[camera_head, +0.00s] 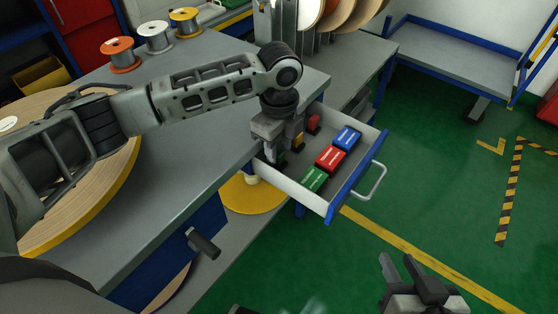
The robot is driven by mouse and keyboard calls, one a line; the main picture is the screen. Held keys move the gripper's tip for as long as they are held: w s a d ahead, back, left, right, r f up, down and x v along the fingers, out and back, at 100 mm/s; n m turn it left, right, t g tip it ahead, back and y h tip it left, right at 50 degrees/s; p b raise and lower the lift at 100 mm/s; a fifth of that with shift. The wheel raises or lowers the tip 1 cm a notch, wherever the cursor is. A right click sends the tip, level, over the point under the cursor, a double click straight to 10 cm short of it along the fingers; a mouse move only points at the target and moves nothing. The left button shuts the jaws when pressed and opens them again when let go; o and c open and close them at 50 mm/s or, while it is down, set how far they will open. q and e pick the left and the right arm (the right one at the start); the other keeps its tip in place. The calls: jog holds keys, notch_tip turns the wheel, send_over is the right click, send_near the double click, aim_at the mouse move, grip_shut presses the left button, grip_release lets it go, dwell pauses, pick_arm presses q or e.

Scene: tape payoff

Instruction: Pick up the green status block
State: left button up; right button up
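The green status block (314,179) lies in the open drawer (336,197), at the near end of a row with a red block (330,158) and a blue block (347,138). My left gripper (271,155) points down over the inner left part of the drawer, to the left of the green block and apart from it. Its fingertips are small and dark, so I cannot tell whether they are open. My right gripper (404,268) is low in the picture, over the floor, with its fingers spread and nothing between them.
The drawer has a blue front and a metal handle (371,181). Small red and yellow items stand near my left gripper. The grey workbench (190,170) carries several wire spools (120,54) and a large wooden reel (95,190).

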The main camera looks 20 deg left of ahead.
pick_arm(q)
notch_tip(320, 180, down, 3)
jog(key=shift+r, duration=0.15)
jog(key=c, duration=0.8)
jog(key=shift+o, duration=0.2)
jog(key=shift+r, duration=0.1)
